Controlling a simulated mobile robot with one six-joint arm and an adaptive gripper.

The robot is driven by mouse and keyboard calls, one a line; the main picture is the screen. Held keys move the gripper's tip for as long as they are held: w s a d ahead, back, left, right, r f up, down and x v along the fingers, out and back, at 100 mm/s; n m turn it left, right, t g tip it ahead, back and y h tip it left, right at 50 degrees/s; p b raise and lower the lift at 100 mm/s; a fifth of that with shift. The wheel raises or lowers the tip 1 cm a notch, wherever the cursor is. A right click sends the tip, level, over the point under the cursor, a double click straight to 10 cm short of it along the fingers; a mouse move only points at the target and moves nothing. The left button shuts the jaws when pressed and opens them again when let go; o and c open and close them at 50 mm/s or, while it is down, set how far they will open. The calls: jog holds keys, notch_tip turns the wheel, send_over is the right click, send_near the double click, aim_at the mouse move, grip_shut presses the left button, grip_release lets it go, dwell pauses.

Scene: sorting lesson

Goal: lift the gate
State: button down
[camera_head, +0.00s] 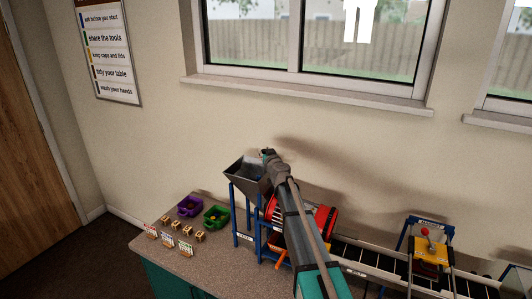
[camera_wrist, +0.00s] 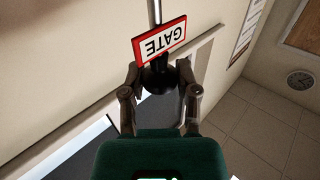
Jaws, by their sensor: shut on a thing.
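The gate shows in the wrist view as a white sign with a red border reading GATE (camera_wrist: 159,42), on a thin metal rod. A dark knob (camera_wrist: 158,76) sits just below the sign, between my fingertips. My gripper (camera_wrist: 158,80) is shut on this knob. In the head view my gripper (camera_head: 269,155) is at the upper right rim of the grey hopper (camera_head: 240,170), which stands on blue legs. My arm hides the sign and most of the gate there.
A red drum-like machine (camera_head: 325,222) and a conveyor (camera_head: 375,262) lie right of the hopper. A purple bin (camera_head: 190,206), a green bin (camera_head: 216,216) and several small wooden blocks (camera_head: 183,230) stand on the counter at left. The window sill (camera_head: 310,97) is above.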

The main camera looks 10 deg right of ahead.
jog(key=shift+w+r+p, duration=0.1)
jog(key=shift+r+p, duration=1.15)
jog(key=shift+r, duration=0.25)
jog(key=shift+c, duration=1.6)
grip_release()
jog(key=shift+s, duration=0.2)
jog(key=s+d, duration=0.2)
jog(key=s, duration=0.9)
jog(key=shift+s, duration=0.35)
jog(key=shift+a, duration=0.1)
